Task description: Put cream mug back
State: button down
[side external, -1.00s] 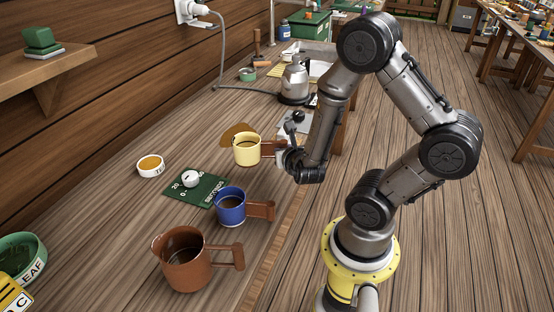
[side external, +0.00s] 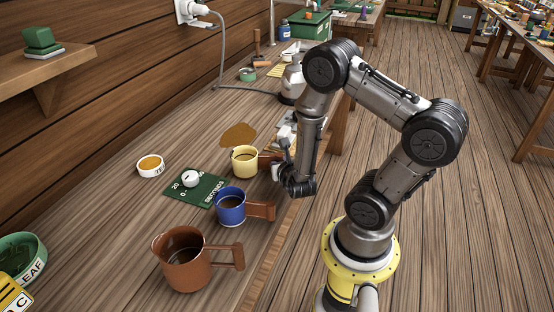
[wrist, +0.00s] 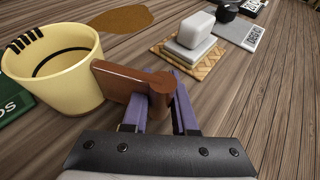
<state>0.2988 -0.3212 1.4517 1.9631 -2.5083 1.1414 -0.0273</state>
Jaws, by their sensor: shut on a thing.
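The cream mug (side external: 244,161) stands upright on the bench in the side view, behind the blue mug (side external: 231,206). I cannot tell whether the mug's base touches the bench.
A brown mug (side external: 187,262) stands at the front. A green dial card (side external: 196,189) lies left of the blue mug, near a small white-rimmed bowl (side external: 151,166). A brown patch (side external: 238,134) lies behind the cream mug. A white block on a woven mat (wrist: 192,58) lies to the right.

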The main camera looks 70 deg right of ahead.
jog(key=c, duration=0.7)
grip_release()
